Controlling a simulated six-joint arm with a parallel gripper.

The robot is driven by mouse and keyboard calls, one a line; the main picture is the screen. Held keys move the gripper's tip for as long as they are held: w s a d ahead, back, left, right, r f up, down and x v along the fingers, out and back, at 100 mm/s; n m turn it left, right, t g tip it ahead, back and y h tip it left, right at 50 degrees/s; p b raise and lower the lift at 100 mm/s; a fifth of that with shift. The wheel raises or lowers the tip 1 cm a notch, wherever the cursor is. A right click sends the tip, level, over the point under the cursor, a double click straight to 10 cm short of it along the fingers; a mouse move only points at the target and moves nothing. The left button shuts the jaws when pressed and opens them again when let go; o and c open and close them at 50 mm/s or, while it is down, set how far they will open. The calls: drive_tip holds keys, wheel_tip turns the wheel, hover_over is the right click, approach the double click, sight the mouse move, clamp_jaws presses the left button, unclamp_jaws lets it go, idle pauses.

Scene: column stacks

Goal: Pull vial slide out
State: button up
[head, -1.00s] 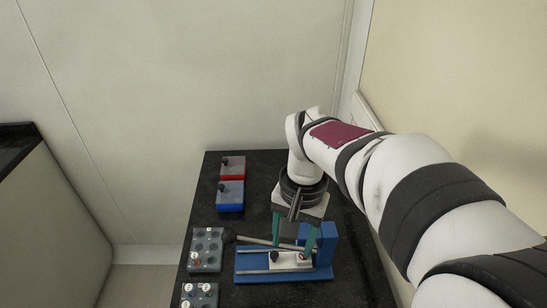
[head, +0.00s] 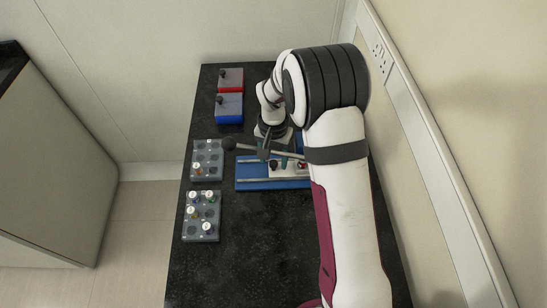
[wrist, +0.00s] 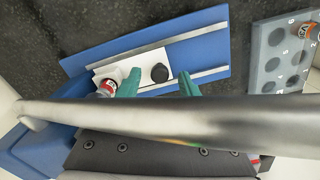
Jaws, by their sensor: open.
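The white slide (wrist: 128,62) lies between metal rails on the blue base (head: 250,172). Its black knob (wrist: 159,73) stands up from it; the knob also shows in the head view (head: 274,165). A vial with a red and white top (wrist: 107,88) sits at the slide's end nearer the blue upright block (wrist: 35,150). My gripper (wrist: 160,84) is open, its teal fingers on either side of the knob, with visible gaps. In the head view the arm and wrist partly hide the fixture. Finger height relative to the knob is hard to tell.
A grey rod with a black ball end (head: 229,143) crosses above the base and cuts across the wrist view. Two grey vial racks (head: 208,160) (head: 202,229) stand at left. A red box (head: 230,80) and a blue box (head: 229,108) are behind. The front counter is clear.

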drive_tip(key=shift+f, duration=0.35)
clamp_jaws()
idle(1.2)
